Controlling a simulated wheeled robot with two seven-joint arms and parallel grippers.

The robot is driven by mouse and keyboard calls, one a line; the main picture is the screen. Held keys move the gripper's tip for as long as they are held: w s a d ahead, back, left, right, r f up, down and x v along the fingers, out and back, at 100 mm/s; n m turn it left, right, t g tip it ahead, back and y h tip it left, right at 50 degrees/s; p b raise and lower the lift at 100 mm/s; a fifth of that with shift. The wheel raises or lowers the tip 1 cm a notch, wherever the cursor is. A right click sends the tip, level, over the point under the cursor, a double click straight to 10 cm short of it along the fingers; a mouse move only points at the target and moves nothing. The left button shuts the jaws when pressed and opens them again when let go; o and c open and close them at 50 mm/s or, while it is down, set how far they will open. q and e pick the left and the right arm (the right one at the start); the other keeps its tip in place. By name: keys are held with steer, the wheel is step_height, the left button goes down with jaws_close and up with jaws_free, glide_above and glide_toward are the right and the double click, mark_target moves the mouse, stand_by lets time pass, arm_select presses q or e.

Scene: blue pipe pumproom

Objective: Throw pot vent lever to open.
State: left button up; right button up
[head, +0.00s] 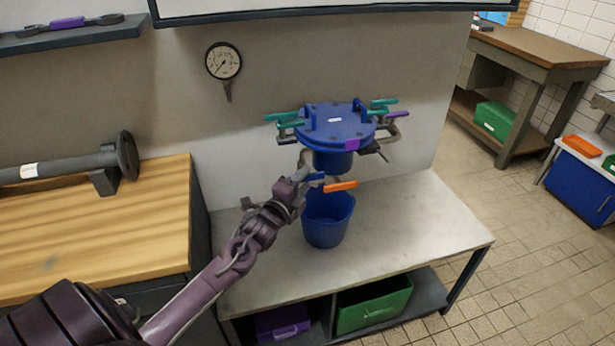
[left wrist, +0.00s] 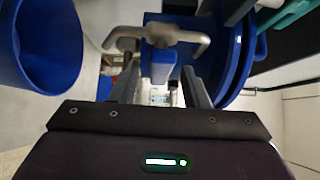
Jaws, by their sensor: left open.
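A blue pot (head: 333,160) with a round lid (head: 338,122) is mounted at the wall. Below it are a short blue lever (head: 316,177) and an orange lever (head: 341,186); no label shows which is the vent lever. My left gripper (head: 300,186) is at the pot's lower left, beside the blue lever. In the left wrist view its open fingers (left wrist: 161,90) point at a blue lever (left wrist: 160,66) on a silver pipe fitting (left wrist: 157,37). The lever lies between the fingers in the picture; contact cannot be told. My right gripper is not in view.
A blue bucket (head: 328,222) stands on the bench (head: 415,245) under the pot, close to my left gripper. Teal handles (head: 384,102) and a purple one (head: 352,144) ring the lid. A gauge (head: 223,61) hangs on the wall. The bench's right side is clear.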

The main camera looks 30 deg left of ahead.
arm_select(q)
steer(key=shift+w+a, duration=0.1)
steer(key=shift+w, duration=0.95)
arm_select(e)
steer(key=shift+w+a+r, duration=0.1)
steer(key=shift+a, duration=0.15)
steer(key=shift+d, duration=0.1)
